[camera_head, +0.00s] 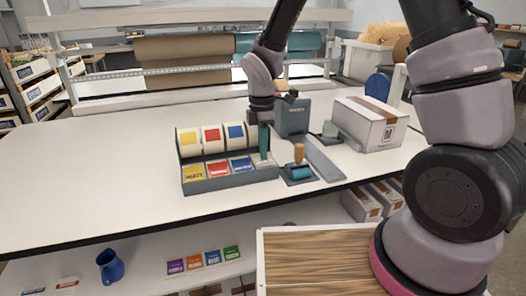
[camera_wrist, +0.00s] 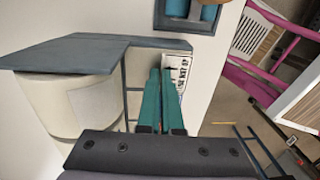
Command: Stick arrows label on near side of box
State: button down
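The closed carton box (camera_head: 368,124) with a brown tape strip stands on the right of the table; a dark square "M" mark is on its visible side. The grey label dispenser (camera_head: 230,182) holds rolls with yellow, red and blue labels. My gripper (camera_head: 264,150) points down at its right end, in front of the roll position there. In the wrist view, my two teal fingers (camera_wrist: 160,75) lie close together with a narrow gap. A white label with black print (camera_wrist: 180,72) shows beside and beyond their tips. Whether it lies between them cannot be seen.
A small teal hand tool on a stand (camera_head: 299,170) is right of the dispenser, with a grey flat strip (camera_head: 324,160) and a grey upright unit (camera_head: 292,117) nearby. The table's left half is clear. A blue jug (camera_head: 110,265) and colored cards (camera_head: 203,260) are on the lower shelf.

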jog(key=shift+r, duration=2.65)
notch_tip(320, 180, up, 7)
jog(key=shift+w, duration=0.1)
